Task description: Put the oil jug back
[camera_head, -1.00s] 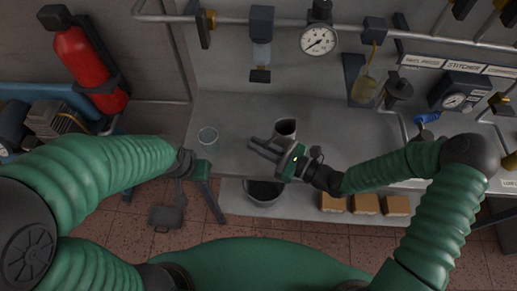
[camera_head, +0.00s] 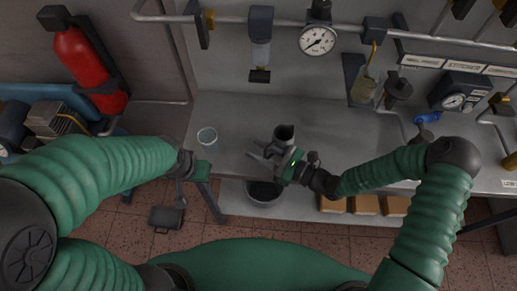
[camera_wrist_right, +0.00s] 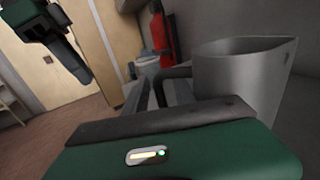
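The oil jug, a grey metal jug (camera_head: 285,132) with a dark opening, stands upright on the workbench (camera_head: 335,125). It fills the right of the right wrist view (camera_wrist_right: 235,85), with its dark handle on the left side. My right gripper (camera_head: 262,152) is at the jug's near left side, its fingers spread apart and pointing left. In the wrist view the fingers (camera_wrist_right: 160,95) are close beside the handle; I cannot tell whether they touch it. My left gripper (camera_head: 184,188) hangs off the bench's left end, away from the jug; its fingertips are unclear.
A pipe with a gauge (camera_head: 318,40) and hanging bottles runs above the bench. A bucket (camera_head: 264,191) and several brown blocks (camera_head: 365,205) sit on the shelf below. The bench behind the jug is clear.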

